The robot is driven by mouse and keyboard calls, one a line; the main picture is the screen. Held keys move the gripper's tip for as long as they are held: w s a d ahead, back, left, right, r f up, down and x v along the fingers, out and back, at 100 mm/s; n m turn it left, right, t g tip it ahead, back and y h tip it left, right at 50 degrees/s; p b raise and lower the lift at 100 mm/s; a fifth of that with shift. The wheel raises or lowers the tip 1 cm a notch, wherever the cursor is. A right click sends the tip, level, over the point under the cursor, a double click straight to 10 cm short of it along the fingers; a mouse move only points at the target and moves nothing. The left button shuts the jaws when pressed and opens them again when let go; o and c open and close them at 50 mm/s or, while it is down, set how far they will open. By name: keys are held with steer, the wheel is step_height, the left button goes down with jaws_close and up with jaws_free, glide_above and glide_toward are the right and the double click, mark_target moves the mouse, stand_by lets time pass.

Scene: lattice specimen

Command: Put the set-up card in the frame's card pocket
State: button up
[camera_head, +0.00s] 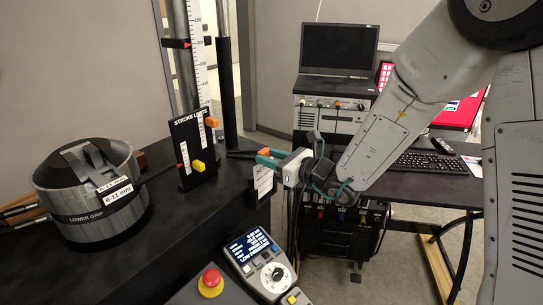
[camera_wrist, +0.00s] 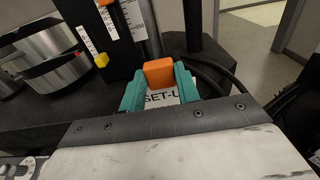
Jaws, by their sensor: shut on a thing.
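The set-up card (camera_head: 263,182) is white with printed lines and has an orange grip block (camera_wrist: 159,72) at its top. My gripper (camera_head: 271,157) has teal fingers and is shut on that orange block. In the wrist view, part of the lettering "SET-U" shows on the card (camera_wrist: 161,98) between the fingers. In the head view the card hangs upright below the fingers, at the right edge of the black frame table (camera_head: 225,215). The card pocket cannot be made out clearly; whether the card's lower edge is inside it I cannot tell.
A black "STROKE LIMITS" board (camera_head: 190,150) with a yellow knob stands left of my gripper. The lower grip cylinder (camera_head: 90,190) is farther left. A control panel with a red stop button (camera_head: 211,281) is in front. A desk with keyboard (camera_head: 430,162) is at right.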

steer(key=shift+f, duration=0.8)
steer(key=o, duration=1.5)
steer(key=shift+v, duration=2.45)
steer(key=shift+r, duration=0.1)
steer(key=v, duration=0.8)
